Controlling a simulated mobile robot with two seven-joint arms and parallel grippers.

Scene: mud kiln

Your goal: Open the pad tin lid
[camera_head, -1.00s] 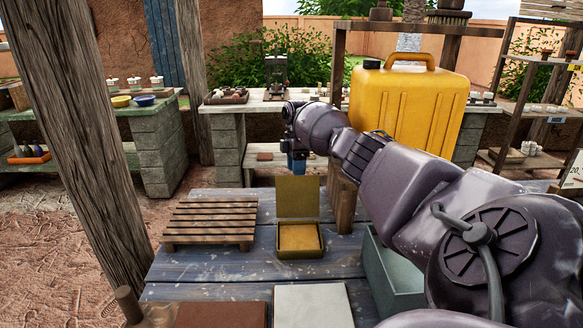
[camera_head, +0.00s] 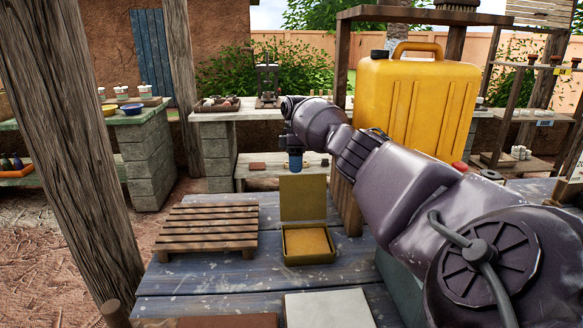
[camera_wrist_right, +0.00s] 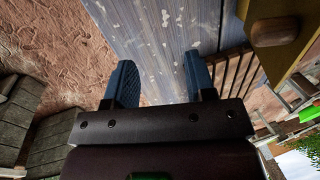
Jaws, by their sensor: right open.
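The pad tin (camera_head: 309,259), an olive-brass box with an orange-yellow pad (camera_head: 307,241) inside, stands on the grey-blue plank table. Its lid (camera_head: 303,198) stands upright at the back edge, so the tin is open. My right gripper (camera_head: 295,162) hangs pointing down beyond and above the lid in the head view, with no visible contact. In the right wrist view its two blue fingers (camera_wrist_right: 160,85) are spread apart with nothing between them. My left gripper is not in view.
A wooden slatted rack (camera_head: 208,228) lies left of the tin. A pale slab (camera_head: 328,309) lies in front. A large yellow jerrycan (camera_head: 417,105) stands behind my right arm. A wooden post (camera_head: 75,150) rises at left. The planks (camera_head: 230,275) between rack and slab are clear.

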